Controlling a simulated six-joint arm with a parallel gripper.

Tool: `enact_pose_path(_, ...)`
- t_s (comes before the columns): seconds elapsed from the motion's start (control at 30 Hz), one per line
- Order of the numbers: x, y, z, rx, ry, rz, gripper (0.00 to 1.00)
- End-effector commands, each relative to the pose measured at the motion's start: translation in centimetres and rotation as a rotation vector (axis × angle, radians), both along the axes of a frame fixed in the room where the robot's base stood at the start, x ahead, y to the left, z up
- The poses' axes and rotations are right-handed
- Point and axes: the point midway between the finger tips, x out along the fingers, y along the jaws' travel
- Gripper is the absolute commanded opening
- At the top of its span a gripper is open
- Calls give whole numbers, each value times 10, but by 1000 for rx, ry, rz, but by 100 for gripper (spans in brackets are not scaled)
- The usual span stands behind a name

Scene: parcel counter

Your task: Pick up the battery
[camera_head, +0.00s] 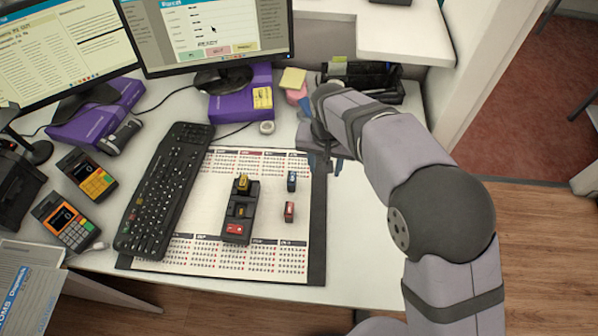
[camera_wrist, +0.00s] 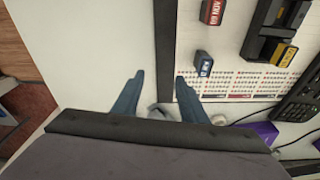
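No thing is plainly a battery; the likely small blocks are a dark one with a blue label (camera_head: 291,180) and a dark one with a red label (camera_head: 289,211). Both rest on the desk pad (camera_head: 270,165). The wrist view shows the blue-labelled block (camera_wrist: 203,64) and the red one, marked "09 NOV" (camera_wrist: 212,12). A black holder (camera_head: 237,225) to their left carries a yellow-topped piece (camera_head: 242,182). My gripper (camera_head: 324,162) is open and empty, above the pad's right edge, apart from the blocks. Its blue fingers show in the wrist view (camera_wrist: 160,78).
A black keyboard (camera_head: 165,185) lies left of the holder. A tape roll (camera_head: 267,127), purple boxes (camera_head: 240,98) and a black organizer (camera_head: 372,82) are behind. Two card terminals (camera_head: 68,220) stand at the left. The pad around the blocks is clear.

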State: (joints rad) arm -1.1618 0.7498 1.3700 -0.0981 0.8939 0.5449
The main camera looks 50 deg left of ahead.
Motion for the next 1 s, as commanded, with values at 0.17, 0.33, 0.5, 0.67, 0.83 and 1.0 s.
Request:
enact_pose_path(0.17,-54,39,4,1,4,63,39)
enact_pose_path(0.33,-69,49,3,3,5,78,39)
enact_pose_path(0.5,-68,50,-2,3,5,77,39)
enact_pose_path(0.67,-67,51,-15,3,5,77,39)
enact_pose_path(0.83,-66,52,-19,5,5,77,39)
enact_pose_path(1.0,-65,53,-28,2,6,77,39)
